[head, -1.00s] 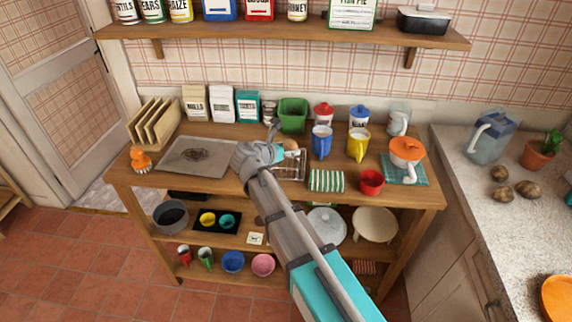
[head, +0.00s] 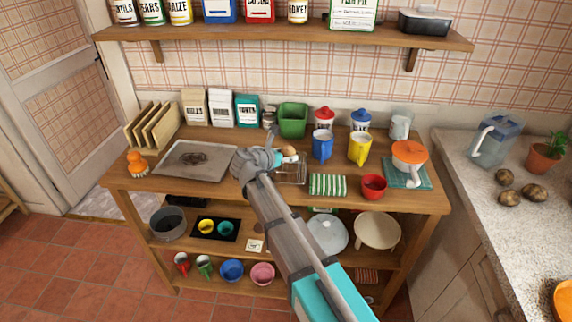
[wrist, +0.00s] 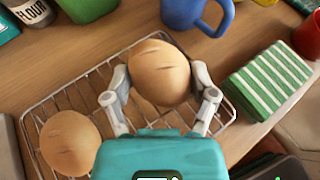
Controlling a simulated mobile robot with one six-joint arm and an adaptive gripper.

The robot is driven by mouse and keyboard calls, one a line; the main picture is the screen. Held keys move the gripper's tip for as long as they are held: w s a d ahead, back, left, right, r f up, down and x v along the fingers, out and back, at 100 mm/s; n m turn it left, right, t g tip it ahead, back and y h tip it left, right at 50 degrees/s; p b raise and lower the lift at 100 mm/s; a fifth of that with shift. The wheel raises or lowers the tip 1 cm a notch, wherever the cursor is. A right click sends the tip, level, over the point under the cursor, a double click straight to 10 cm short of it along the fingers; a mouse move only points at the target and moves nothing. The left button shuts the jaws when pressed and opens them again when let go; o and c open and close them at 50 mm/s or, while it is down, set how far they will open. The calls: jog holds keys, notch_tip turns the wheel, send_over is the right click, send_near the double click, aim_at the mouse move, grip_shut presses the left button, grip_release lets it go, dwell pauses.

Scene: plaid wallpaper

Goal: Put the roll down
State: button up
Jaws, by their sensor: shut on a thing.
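My gripper (wrist: 160,84) is shut on a tan bread roll (wrist: 160,66) with slash marks on top, one finger on each side of it. The roll is over the wire rack (wrist: 38,104); whether it touches the wires I cannot tell. A second roll (wrist: 68,142) lies on the rack's left part. In the head view, my arm crosses in front of the rack (head: 294,180), and a bit of a roll (head: 289,151) shows beside my gripper (head: 274,157). The second roll is hidden there.
A grey baking tray (head: 193,160) lies left of the rack. A green striped cloth (head: 328,184) and red cup (head: 373,187) stand to the right. A blue mug (head: 322,145), yellow mug (head: 359,148) and green bin (head: 293,119) are behind.

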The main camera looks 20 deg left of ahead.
aim_at(286, 168)
jog(key=shift+f+b, duration=1.2)
jog(key=shift+f, duration=0.35)
jog(key=shift+f, duration=0.2)
jog(key=o, duration=1.1)
jog(key=shift+r, duration=0.1)
jog(key=shift+o, duration=0.2)
jog(key=shift+r, duration=0.15)
jog(key=shift+s+a+r, duration=0.1)
jog(key=shift+s+r, duration=0.05)
jog(key=shift+s, duration=0.15)
jog(key=p+v, duration=0.4)
jog(key=v, duration=0.7)
jog(key=shift+s+a+p, duration=0.1)
jog(key=shift+a+p, duration=0.05)
jog(key=shift+p, duration=0.2)
